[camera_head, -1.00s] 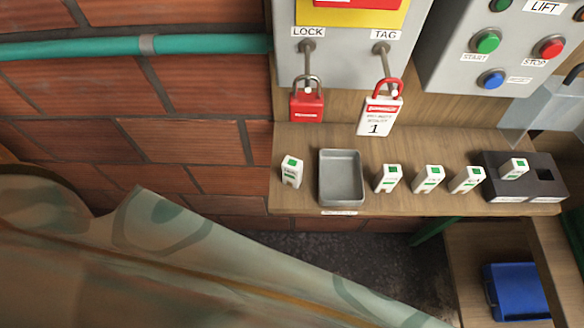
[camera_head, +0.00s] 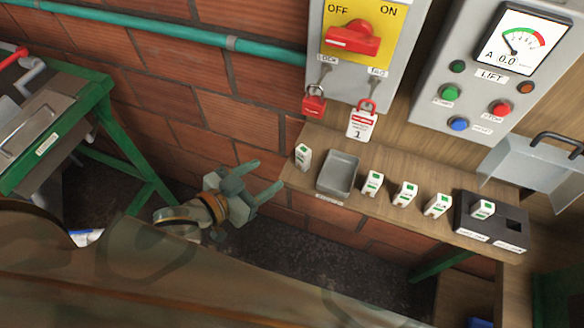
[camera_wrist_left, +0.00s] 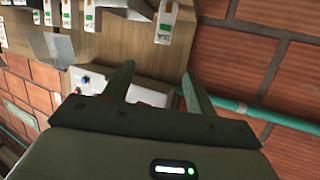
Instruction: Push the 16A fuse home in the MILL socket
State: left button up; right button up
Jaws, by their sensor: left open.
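A dark socket block (camera_head: 468,219) sits at the right end of the wooden shelf. One white fuse with a green mark (camera_head: 483,209) stands in its left opening; I cannot tell how deep. Its right opening (camera_head: 514,226) looks empty. The block's labels and the fuse ratings are too small to read, so I cannot tell which is MILL or 16A. My left gripper (camera_head: 265,178) is open and empty, left of the shelf and well apart from the block. Its fingers (camera_wrist_left: 157,68) also show open in the left wrist view. My right gripper is not in view.
Several loose fuses stand along the shelf (camera_head: 345,205), one left of a grey tray (camera_head: 338,174). A red padlock (camera_head: 314,103) and a tag (camera_head: 362,122) hang above. A green-framed table (camera_head: 95,100) stands at left.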

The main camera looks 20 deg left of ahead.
pick_arm(q)
send_near(302, 150)
jog(key=x, duration=0.6)
jog(key=shift+w+d+f+b, duration=0.15)
jog(key=shift+d+f+b, duration=0.05)
jog(key=shift+d+b, duration=0.1)
jog(key=shift+w+n, duration=0.25)
jog(key=shift+n, duration=0.05)
jog(key=x, duration=0.5)
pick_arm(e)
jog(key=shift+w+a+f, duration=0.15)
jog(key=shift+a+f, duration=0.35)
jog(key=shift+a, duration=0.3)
pick_arm(q)
jog(key=c, duration=1.2)
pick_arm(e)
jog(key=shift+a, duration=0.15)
